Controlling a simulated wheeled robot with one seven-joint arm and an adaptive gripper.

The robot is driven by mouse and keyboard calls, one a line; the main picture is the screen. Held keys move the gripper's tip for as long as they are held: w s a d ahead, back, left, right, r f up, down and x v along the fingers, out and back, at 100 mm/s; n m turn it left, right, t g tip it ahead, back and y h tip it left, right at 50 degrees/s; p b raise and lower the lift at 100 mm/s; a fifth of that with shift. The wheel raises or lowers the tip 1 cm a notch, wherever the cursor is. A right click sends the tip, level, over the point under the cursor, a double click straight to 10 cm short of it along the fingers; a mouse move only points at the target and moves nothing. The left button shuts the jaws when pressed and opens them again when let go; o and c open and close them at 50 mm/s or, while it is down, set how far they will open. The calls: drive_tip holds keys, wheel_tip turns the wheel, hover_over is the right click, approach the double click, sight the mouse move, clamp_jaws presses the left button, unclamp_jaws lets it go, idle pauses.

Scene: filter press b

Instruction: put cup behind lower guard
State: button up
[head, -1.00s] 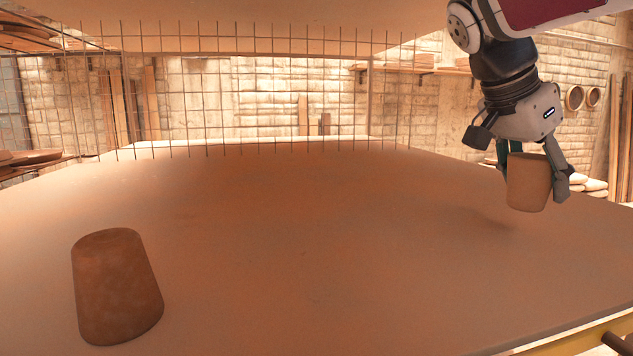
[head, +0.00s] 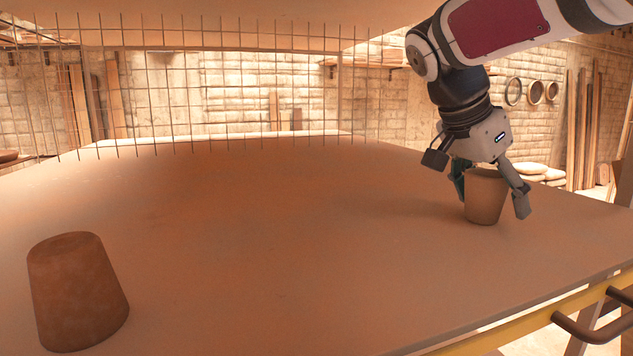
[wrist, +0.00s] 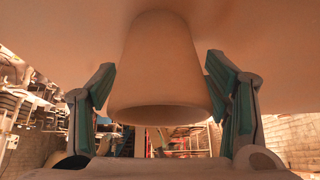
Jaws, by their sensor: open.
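A brown clay cup (head: 485,200) stands upright on the brown table (head: 300,240), toward its right side. My gripper (head: 489,196) is open around it, with one finger on each side. I cannot tell whether this is the lower guard.
A second, darker clay cup (head: 76,295) stands at the near left, narrower end up. The table between the two cups is clear. A yellow rail (head: 500,338) with a dark handle (head: 590,325) runs along the near right edge. An overhead slab (head: 230,22) spans above the mesh.

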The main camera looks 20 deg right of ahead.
drive_tip(key=b+v, duration=0.1)
drive_tip(key=v, duration=1.1)
drive_tip(key=shift+r, duration=0.15)
